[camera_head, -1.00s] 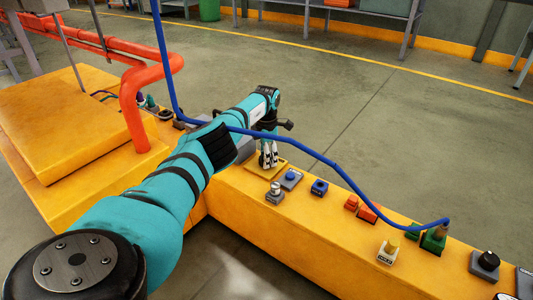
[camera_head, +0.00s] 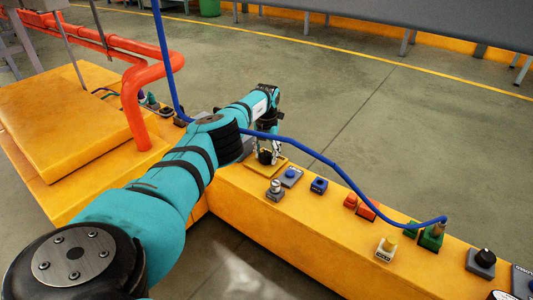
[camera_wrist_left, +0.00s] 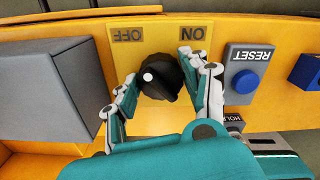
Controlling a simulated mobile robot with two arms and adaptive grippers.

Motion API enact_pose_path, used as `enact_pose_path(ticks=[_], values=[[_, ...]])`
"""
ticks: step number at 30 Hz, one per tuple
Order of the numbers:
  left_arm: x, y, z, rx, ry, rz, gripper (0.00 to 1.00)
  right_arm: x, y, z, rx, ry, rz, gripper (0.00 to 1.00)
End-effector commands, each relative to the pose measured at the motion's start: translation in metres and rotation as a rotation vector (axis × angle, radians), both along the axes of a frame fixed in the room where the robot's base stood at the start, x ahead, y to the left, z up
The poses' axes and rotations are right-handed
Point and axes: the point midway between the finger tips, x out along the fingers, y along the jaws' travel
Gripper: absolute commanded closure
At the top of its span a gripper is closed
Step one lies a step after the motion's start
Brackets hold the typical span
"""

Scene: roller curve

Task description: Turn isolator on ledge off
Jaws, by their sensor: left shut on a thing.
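The isolator is a round black knob (camera_wrist_left: 165,84) with a white dot, on a yellow plate (camera_wrist_left: 160,27) on the ledge (camera_head: 330,222). In the left wrist view its labels are upside down, OFF at left and ON at right. The white dot sits left of the knob's middle. My left gripper (camera_wrist_left: 158,72) is shut on the knob, one finger on each side. In the head view the knob (camera_head: 265,157) shows dark below the left gripper (camera_head: 268,146). My right gripper is not in view.
A blue RESET button (camera_wrist_left: 245,80) and a grey box (camera_wrist_left: 48,85) flank the plate. Several more switches and buttons line the ledge to the right. A blue cable (camera_head: 335,168) crosses over my left arm to a green plug (camera_head: 434,236). An orange pipe (camera_head: 133,105) stands at left.

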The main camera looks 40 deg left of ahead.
Motion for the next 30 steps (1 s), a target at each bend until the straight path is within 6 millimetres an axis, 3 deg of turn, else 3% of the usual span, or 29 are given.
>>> enact_pose_path(ticks=[22,23,27,30], values=[[0.0001,0.0007,0.0004,0.0,-0.001,0.084,0.86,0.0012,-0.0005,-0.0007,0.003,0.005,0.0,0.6],[0.0001,0.0007,0.0004,0.0,-0.001,0.084,0.5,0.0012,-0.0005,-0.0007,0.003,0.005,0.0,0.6],[0.0,0.0005,0.0003,0.0,-0.001,0.083,0.32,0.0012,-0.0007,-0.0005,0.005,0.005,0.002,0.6],[0.0,0.0004,0.0003,0.0,-0.001,0.082,0.3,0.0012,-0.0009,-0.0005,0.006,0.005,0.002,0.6]])
